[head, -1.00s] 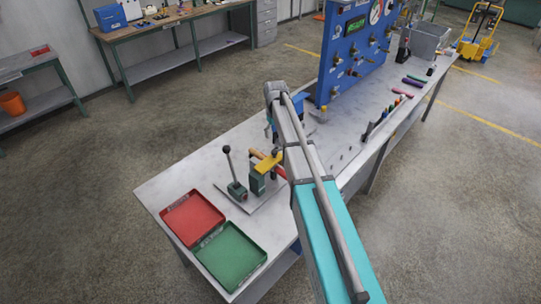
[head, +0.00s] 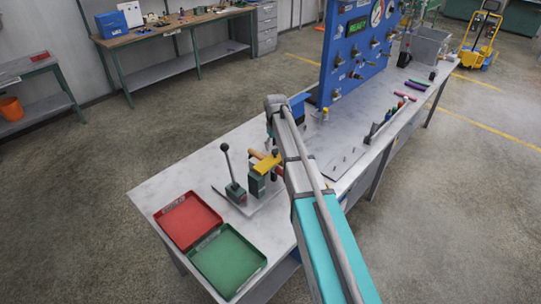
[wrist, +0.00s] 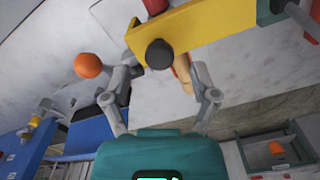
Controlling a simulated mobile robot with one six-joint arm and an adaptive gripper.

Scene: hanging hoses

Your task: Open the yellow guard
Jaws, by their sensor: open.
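The yellow guard (head: 267,164) sits on a green block on the bench, beside a lever with a dark knob. In the wrist view the guard (wrist: 215,25) is a yellow bar crossing the top, with a round black knob (wrist: 160,54) on its near side. My gripper (wrist: 165,62) is open. Its two fingers stand to the left and right of the black knob, which lies between or just beyond the tips; I cannot tell contact. In the head view my arm mostly hides the gripper.
An orange ball (wrist: 88,65) is close to the left finger in the wrist view. A red tray (head: 188,220) and a green tray (head: 229,262) lie at the bench's near end. The blue panel (head: 352,50) stands farther along the bench.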

